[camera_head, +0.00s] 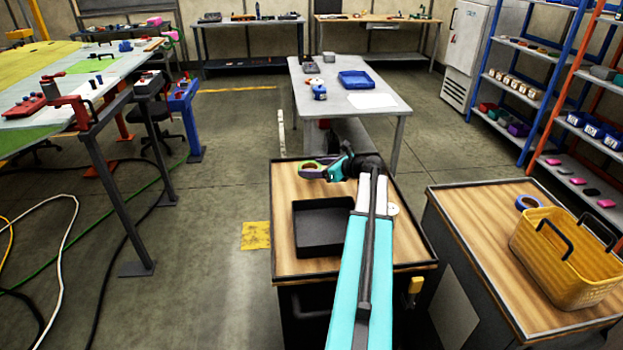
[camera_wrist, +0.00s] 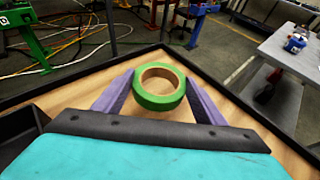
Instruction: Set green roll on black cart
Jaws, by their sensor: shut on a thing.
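The green roll (camera_head: 308,164) is a ring of tape with a tan core. In the wrist view the green roll (camera_wrist: 158,102) sits between the two purple-grey fingers of my gripper (camera_wrist: 159,82). My gripper (camera_head: 318,171) is shut on it, over the far left part of the black cart (camera_head: 283,195). The cart has a wooden top with a black rim, which also shows in the wrist view (camera_wrist: 88,87). The roll is close above or touching the wood; I cannot tell which.
A black tray (camera_head: 322,249) lies on the cart, nearer than the roll. A white disc (camera_head: 393,210) lies right of my arm. A second wood-topped cart (camera_head: 470,221) at right holds a blue roll (camera_head: 529,202) and a yellow basket (camera_head: 560,262). A grey table (camera_head: 384,117) stands behind.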

